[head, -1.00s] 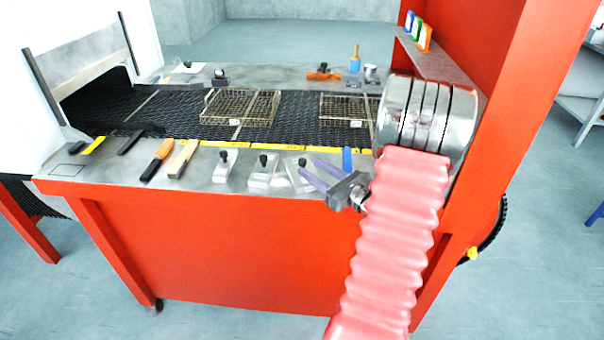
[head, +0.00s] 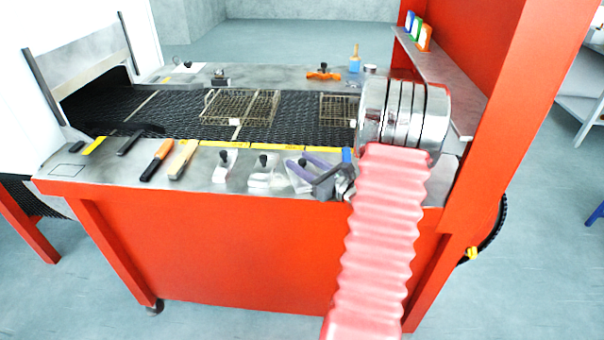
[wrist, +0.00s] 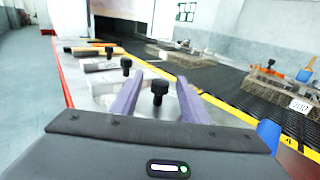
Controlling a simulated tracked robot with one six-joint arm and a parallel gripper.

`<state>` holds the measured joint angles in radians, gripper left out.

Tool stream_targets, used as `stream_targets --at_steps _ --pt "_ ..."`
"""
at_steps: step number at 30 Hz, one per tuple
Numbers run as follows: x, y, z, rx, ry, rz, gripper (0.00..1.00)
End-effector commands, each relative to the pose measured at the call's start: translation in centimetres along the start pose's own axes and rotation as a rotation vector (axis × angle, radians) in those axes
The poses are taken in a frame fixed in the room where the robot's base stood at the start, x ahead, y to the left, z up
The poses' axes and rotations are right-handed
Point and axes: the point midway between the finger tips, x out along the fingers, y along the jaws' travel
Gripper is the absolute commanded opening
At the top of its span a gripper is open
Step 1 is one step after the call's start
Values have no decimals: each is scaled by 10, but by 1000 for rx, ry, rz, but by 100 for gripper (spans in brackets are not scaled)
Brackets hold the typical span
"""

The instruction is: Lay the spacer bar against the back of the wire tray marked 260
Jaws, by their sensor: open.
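My gripper (head: 308,164) has two purple fingers, spread apart, and is at the front ledge. In the wrist view the open fingers (wrist: 157,100) stand either side of a black knob (wrist: 159,88) on a pale metal piece. Two other metal pieces with black knobs (head: 225,164) (head: 263,172) lie left of it; I cannot tell which piece is the spacer bar. In the wrist view the nearer wire tray (wrist: 276,85) bears a white tag that seems to read 260. In the head view this tray (head: 338,108) is partly hidden by my arm.
Another wire tray (head: 240,107) sits further left on the black mesh belt (head: 290,112). An orange-handled tool (head: 157,160) and a wooden-handled one (head: 184,160) lie on the front ledge. A blue block (head: 347,155) is right of my gripper. A red post stands at right.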

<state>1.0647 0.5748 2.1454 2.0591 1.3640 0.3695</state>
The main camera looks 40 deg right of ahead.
Motion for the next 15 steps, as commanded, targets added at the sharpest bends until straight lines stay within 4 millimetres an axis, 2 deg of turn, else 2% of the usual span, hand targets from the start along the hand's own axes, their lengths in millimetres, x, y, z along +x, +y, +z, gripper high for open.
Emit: stream_targets --at_steps 7,15 --pt "0 0 0 0 0 0 42" --pt "0 0 0 0 0 0 24"
